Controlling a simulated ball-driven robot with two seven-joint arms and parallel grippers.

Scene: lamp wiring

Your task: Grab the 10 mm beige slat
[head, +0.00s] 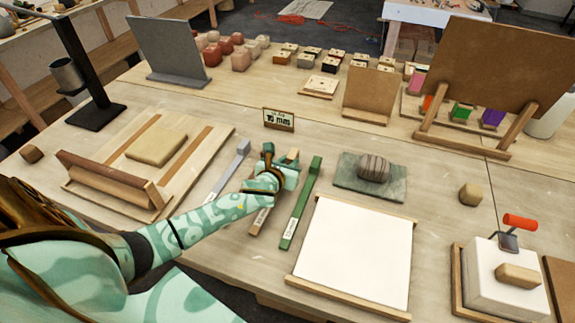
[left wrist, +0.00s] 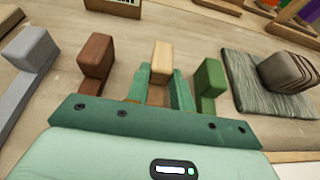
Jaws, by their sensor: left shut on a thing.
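The beige slat (head: 293,154) lies in a row of slats on the table, and its raised end block shows in the left wrist view (left wrist: 161,57). My left gripper (head: 275,172) is over the row. In the left wrist view, its two teal fingers (left wrist: 160,90) stand on either side of the beige slat and are shut on it. The hand and forearm hide much of this slat in the head view. My right gripper is not in view.
A brown slat (left wrist: 97,56) and a grey slat (head: 228,168) lie to the left, and a green slat (head: 301,204) lies close on the right. A "10 mm" sign (head: 278,120) stands behind. A striped stone (head: 373,168) sits on a green slab to the right.

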